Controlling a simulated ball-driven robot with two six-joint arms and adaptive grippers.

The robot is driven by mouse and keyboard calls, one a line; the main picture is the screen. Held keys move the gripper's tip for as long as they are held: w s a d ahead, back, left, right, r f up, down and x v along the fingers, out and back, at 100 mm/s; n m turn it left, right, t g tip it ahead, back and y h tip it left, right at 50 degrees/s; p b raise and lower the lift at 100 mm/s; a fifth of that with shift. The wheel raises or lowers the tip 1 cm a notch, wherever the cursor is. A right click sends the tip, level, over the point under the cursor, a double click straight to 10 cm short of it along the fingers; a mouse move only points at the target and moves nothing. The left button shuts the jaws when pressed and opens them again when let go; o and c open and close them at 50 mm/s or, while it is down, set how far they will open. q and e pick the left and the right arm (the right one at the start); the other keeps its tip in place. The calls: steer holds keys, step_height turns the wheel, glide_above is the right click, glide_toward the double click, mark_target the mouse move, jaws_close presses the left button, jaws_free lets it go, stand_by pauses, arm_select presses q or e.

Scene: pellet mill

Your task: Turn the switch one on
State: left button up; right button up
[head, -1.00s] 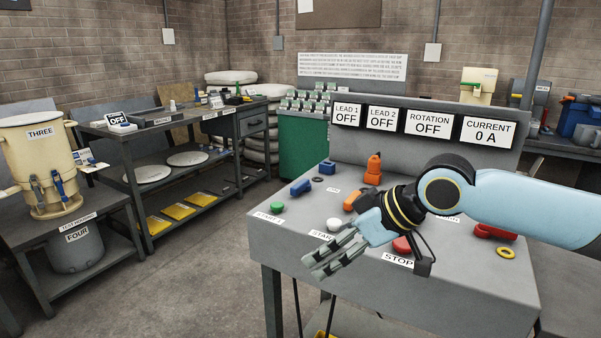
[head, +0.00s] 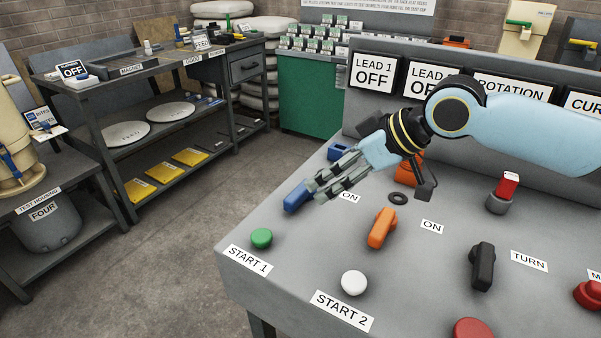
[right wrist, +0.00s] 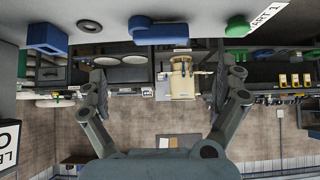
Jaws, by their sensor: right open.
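The blue switch handle (head: 296,196), with an ON label (head: 349,197) to its right, lies on the grey console behind the green button (head: 261,238). In the right wrist view, the blue handle (right wrist: 160,31) is near the top. My right gripper (head: 315,191) is open and empty, its fingertips just beside and partly over the handle in the head view. I cannot tell whether they touch it. In the right wrist view, the fingers (right wrist: 158,88) are wide apart with nothing between them. The LEAD 1 display (head: 374,75) reads OFF. My left gripper is not in view.
An orange switch (head: 382,228), a black switch (head: 482,266), a white button (head: 354,283) and a red button (head: 473,330) stand on the console. A blue block (head: 338,151) and a dark ring (head: 398,198) lie behind. Open floor is left of the console.

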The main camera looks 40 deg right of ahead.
mark_target(301, 190)
steer(key=x, duration=0.3)
steer(key=shift+w+a+f+b, duration=0.1)
steer(key=shift+w+a+b, duration=0.05)
steer(key=shift+b, duration=0.2)
steer(key=x, duration=0.6)
steer(key=shift+w+a+f, duration=0.1)
steer(key=shift+w+f, duration=0.3)
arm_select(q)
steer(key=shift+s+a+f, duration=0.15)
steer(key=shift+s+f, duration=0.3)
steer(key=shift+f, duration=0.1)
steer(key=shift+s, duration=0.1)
arm_select(e)
steer(key=c, duration=0.4)
steer(key=shift+s, duration=0.1)
steer(key=c, duration=1.1)
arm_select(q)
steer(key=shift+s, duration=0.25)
arm_select(e)
steer(key=shift+f, duration=0.1)
